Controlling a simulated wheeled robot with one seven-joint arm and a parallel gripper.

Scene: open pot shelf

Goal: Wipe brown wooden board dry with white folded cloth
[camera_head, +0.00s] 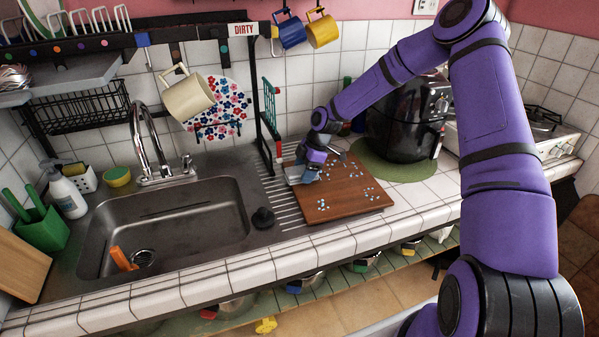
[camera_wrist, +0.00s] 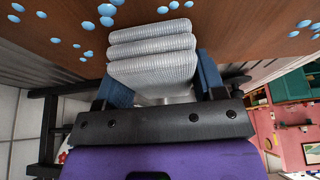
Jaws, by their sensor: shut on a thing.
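The brown wooden board (camera_head: 345,193) lies on the counter to the right of the sink. Several light blue water drops are on it, in groups near its middle, front and right side. In the wrist view the board (camera_wrist: 235,18) fills the top, with drops at the left (camera_wrist: 90,22) and right. My gripper (camera_head: 308,176) is at the board's back left part. It is shut on the white folded cloth (camera_wrist: 150,55), whose stacked folds show between the blue fingers. The cloth's edge is at or very near the board surface; I cannot tell whether it touches.
A black air fryer (camera_head: 402,120) stands on a green round mat (camera_head: 388,165) behind the board. A metal sink (camera_head: 180,225) with a black stopper (camera_head: 263,218) beside it is at the left. A black rack post (camera_head: 262,110) rises left of my gripper.

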